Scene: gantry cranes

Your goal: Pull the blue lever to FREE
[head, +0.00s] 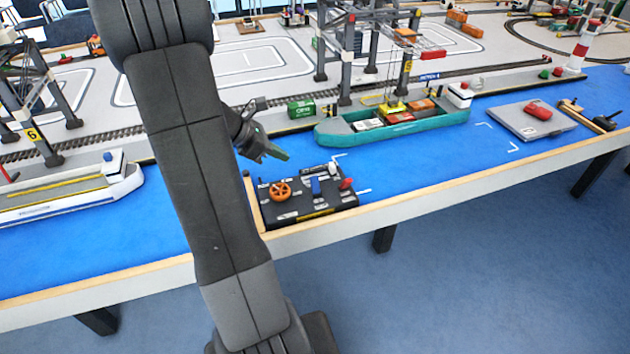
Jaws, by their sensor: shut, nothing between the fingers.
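The blue lever (315,185) stands on a black control panel (300,208) at the front edge of the table. It sits between an orange handwheel (281,191) and a red lever (346,183). The panel's labels are too small to read, so I cannot tell which mark the blue lever points to. My gripper (280,155) is shut and empty. It hangs above and behind the panel, up and to the left of the blue lever and apart from it. My arm crosses the left of the view and hides part of the table.
A teal ship (395,130) with containers lies behind the panel. A white ship (75,196) lies at the left. A grey platform (531,121) with a red item is at the right. Crane legs (320,55) rise behind. Blue surface right of the panel is clear.

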